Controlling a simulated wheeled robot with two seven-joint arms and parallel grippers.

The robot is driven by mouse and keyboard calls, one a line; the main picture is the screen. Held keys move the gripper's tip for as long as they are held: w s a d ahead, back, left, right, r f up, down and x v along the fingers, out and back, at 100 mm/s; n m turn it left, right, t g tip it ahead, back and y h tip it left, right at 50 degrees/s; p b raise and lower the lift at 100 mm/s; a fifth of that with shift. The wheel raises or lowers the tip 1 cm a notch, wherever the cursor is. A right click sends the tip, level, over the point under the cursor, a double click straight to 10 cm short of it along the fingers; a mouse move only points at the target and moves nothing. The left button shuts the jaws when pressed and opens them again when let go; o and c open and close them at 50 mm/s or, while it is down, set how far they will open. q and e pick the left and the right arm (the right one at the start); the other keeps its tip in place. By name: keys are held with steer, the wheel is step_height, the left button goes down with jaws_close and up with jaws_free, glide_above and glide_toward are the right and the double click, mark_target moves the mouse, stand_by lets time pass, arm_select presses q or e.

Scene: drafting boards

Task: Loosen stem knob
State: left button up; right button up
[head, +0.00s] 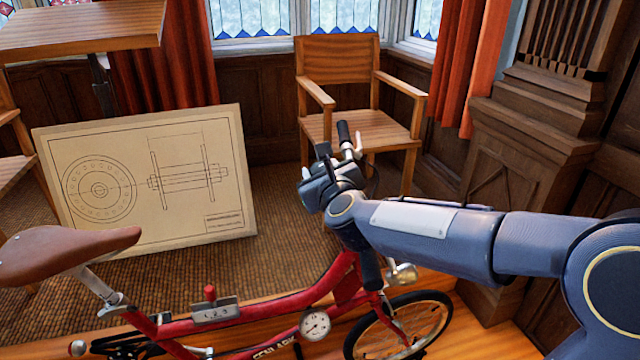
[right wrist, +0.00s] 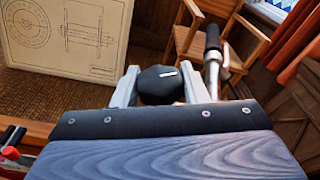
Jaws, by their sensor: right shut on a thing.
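The stem knob (right wrist: 161,86) is a dark, many-sided knob with a short white mark on top. It sits between the two grey fingers of my right gripper (right wrist: 160,74) in the right wrist view, and the gripper is shut on it. In the head view my right gripper (head: 318,180) is over the front of a red bicycle (head: 335,285), at its handlebar stem. The knob cannot be made out there. A black handlebar grip (head: 343,132) sticks up just beyond the gripper; it also shows in the right wrist view (right wrist: 212,38). My left gripper is in neither view.
The bicycle has a brown saddle (head: 65,250), a small lever box (head: 215,312) and a round dial (head: 315,324) on its frame. A drawing board (head: 235,170) leans behind it. A wooden chair (head: 340,60) stands beyond the handlebar. Carpet lies open between.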

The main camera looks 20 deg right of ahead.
steer(key=n+g+y+b, duration=0.1)
steer(key=n+y, duration=0.1)
steer(key=y, duration=0.2)
steer(key=shift+d+n, duration=0.15)
steer(key=shift+n, duration=0.15)
steer(key=shift+n+g+y, duration=0.6)
steer(key=shift+g+y, duration=0.1)
steer(key=shift+r+n+g+y+p, duration=0.15)
steer(key=shift+n+g+y+p, duration=0.3)
steer(key=shift+n+g+y, duration=0.55)
steer(key=n+g+y+p, duration=0.2)
steer(key=n+g+p, duration=0.1)
steer(key=p, duration=0.4)
steer(key=n+g+y+p, duration=0.3)
steer(key=g+p, duration=0.3)
steer(key=p, duration=0.1)
steer(key=shift+r+n+p, duration=0.15)
steer(key=shift+n+p, duration=0.15)
steer(key=shift+n, duration=0.1)
steer(key=shift+f+n+g+p, duration=0.2)
steer(key=shift+n+g+p, duration=0.35)
steer(key=shift+g, duration=0.55)
steer(key=shift+f+n+g, duration=0.15)
steer(key=shift+n+g, duration=0.6)
steer(key=shift+g, duration=0.55)
steer(key=shift+a, duration=0.2)
steer(key=o, duration=1)
steer(key=shift+c, duration=0.2)
